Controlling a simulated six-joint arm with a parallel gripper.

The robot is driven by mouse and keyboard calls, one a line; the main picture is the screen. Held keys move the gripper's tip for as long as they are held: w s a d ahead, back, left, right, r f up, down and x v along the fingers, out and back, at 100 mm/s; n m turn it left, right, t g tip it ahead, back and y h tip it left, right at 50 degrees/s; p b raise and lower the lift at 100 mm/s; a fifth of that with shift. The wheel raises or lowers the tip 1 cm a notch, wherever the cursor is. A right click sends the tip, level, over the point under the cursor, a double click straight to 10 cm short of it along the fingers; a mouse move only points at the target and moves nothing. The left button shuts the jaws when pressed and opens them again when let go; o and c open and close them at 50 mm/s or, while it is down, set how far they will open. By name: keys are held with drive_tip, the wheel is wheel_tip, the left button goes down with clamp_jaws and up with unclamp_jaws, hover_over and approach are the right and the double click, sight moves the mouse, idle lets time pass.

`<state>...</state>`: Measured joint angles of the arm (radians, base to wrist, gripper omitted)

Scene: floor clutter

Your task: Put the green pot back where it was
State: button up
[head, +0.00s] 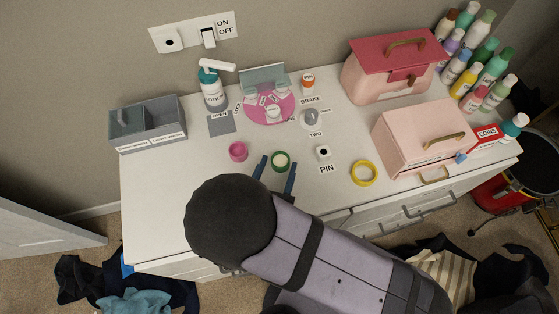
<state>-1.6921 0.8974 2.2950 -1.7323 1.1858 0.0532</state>
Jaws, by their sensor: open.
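The green pot (280,161) is a small round thing with a green rim and a pale middle, seen from above on the white table top. It sits near the middle of the table, to the right of a pink pot (238,151). My gripper (275,172) is open, with its two blue fingers spread apart. The green pot shows between and slightly beyond the fingertips. I cannot tell whether either finger touches it. My dark wrist and arm cover the front part of the table.
A yellow ring (363,173) lies to the right. A grey divided box (148,128), a white pump bottle (212,88), a pink disc (268,105) with small items and two pink boxes (425,138) stand around. The table's left front is clear.

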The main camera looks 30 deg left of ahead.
drive_tip(key=shift+b+v, duration=0.3)
drive_tip(key=shift+v, duration=1.9)
drive_tip(key=w+d+r+m+h, duration=0.1)
drive_tip(key=m, duration=0.1)
drive_tip(key=w+d+r+m+h+p, duration=0.1)
drive_tip(key=w+d+m+h, duration=0.1)
drive_tip(key=w+d+r+m+h+p, duration=0.1)
drive_tip(key=w+d+m+h, duration=0.1)
drive_tip(key=shift+w+d+r+g, duration=0.15)
drive_tip(key=shift+d+r+g, duration=0.1)
drive_tip(key=shift+r+g, duration=0.05)
drive_tip(key=d+r+m+g, duration=0.1)
drive_tip(key=d+m+g, duration=0.5)
drive_tip(key=d+m, duration=0.7)
drive_tip(key=w+d+r+m+g+y, duration=0.1)
drive_tip(key=d+m+g, duration=0.5)
drive_tip(key=d+m, duration=0.7)
drive_tip(key=r+m+b, duration=0.1)
drive_tip(key=m, duration=0.6)
drive_tip(key=shift+w+d+r+g, duration=0.25)
drive_tip(key=shift+d+r+g, duration=0.05)
drive_tip(key=shift+d+r, duration=0.05)
